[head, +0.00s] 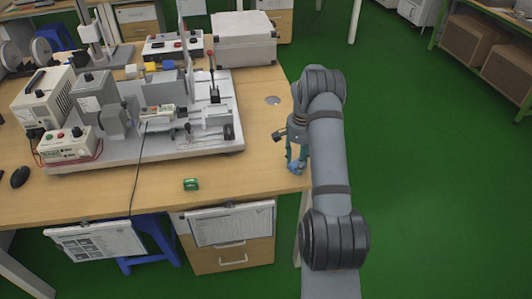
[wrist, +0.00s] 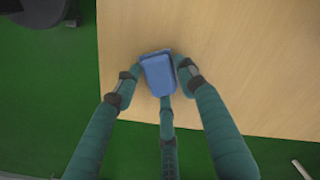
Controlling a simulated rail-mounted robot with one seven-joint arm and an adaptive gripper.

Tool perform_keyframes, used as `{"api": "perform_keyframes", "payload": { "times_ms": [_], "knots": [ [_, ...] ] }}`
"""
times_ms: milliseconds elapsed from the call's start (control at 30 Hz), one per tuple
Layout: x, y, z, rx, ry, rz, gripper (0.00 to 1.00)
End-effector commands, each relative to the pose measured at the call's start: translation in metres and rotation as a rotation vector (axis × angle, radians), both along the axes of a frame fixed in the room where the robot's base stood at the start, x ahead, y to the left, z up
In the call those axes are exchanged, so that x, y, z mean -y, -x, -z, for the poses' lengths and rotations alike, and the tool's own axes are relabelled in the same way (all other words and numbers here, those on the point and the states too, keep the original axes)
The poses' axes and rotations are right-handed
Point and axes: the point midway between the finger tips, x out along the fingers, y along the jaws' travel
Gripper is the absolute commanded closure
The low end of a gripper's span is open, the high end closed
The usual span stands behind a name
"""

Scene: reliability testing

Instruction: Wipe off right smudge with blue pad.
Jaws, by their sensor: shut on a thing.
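The blue pad (wrist: 158,75) is held between the teal fingers of my gripper (wrist: 157,84), which is shut on it. In the wrist view the pad is over the wooden table top close to its edge; I cannot tell whether it touches the wood. In the head view my gripper (head: 295,160) is at the table's right edge, with a bit of blue at its tips. A small grey oval mark (head: 272,100) lies on the table's right part, farther back than my gripper; I cannot tell whether it is a smudge. No other mark is clear.
The wooden table (head: 262,150) is bare along its right side. A grey base plate (head: 232,147) with test equipment fills its middle. A small green object (head: 191,184) lies near the front edge. A grey case (head: 243,38) stands at the back.

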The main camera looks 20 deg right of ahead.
Motion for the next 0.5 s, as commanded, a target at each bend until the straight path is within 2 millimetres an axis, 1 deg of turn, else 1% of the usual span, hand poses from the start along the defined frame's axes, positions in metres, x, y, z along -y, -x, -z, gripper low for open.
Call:
{"api": "perform_keyframes", "payload": {
  "times_ms": [67,200,500],
  "knots": [
    [0.005,0.001,-0.002,-0.001,0.001,-0.002,0.84],
    [0.003,0.000,-0.026,0.001,0.000,-0.005,0.84],
    [0.000,-0.001,-0.052,0.001,0.001,-0.009,0.84]
  ]
}}
